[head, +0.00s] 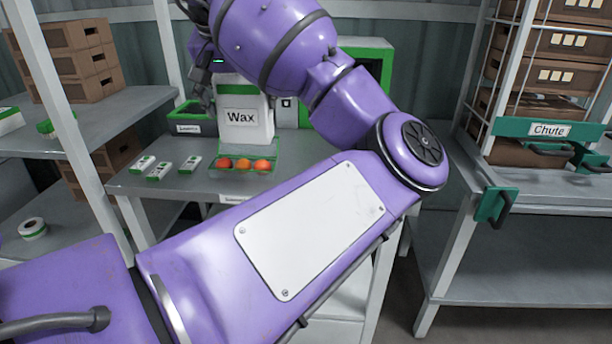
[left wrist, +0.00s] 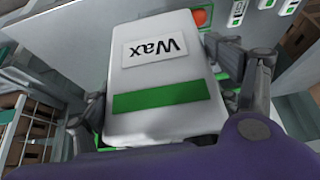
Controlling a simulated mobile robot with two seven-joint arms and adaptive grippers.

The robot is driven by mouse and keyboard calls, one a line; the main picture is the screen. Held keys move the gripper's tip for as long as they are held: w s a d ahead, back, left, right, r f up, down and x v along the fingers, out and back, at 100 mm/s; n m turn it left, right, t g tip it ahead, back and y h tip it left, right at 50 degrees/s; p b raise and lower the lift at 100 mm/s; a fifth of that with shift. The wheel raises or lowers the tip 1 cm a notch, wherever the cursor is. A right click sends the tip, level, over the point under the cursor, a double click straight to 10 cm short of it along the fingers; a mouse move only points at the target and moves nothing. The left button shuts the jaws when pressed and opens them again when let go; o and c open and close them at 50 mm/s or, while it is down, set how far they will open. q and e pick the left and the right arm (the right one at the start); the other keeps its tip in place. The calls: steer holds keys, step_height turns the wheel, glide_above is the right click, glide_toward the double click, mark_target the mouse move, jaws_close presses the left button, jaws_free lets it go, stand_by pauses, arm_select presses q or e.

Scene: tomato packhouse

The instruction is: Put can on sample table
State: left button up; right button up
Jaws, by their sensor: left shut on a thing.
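The can is white with a "Wax" label and a green band. In the head view the can (head: 246,110) is upright at the back of the grey table, and I cannot tell whether its base touches the tabletop. My left gripper (head: 206,97) is at the can's left side there, partly hidden by my purple arm. In the left wrist view the can (left wrist: 165,80) fills the middle, with the fingers of my left gripper on both sides, shut on it. The grey sample table (head: 185,203) lies under and in front of the can. My right gripper is not in view.
A green tray (head: 217,171) with several tomatoes sits in front of the can. Small white-and-green boxes (head: 159,171) lie to its left. A green bin (head: 190,128) stands behind. A rack with a green "Chute" sign (head: 548,130) is at right. A shelf with brown crates (head: 70,62) is at left.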

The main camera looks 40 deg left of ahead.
arm_select(q)
steer(key=w+d+f+b, duration=0.1)
steer(key=w+f, duration=0.3)
steer(key=w+d+f+b, duration=0.1)
steer(key=w+d+f, duration=0.1)
steer(key=w+f, duration=0.2)
steer(key=w+d+f+b, duration=0.1)
steer(key=w+d+f, duration=0.1)
steer(key=w+f, duration=0.2)
steer(key=shift+w+d+f+b, duration=0.15)
steer(key=shift+w+f+b, duration=0.25)
steer(key=shift+w, duration=0.15)
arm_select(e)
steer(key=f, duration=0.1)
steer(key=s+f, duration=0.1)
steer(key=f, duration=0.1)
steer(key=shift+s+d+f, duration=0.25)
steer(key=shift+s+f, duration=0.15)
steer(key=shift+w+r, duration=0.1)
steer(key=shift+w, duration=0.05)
arm_select(q)
steer(key=o, duration=1.7)
steer(key=shift+s+f, duration=0.1)
steer(key=shift+f, duration=0.1)
steer(key=o, duration=0.4)
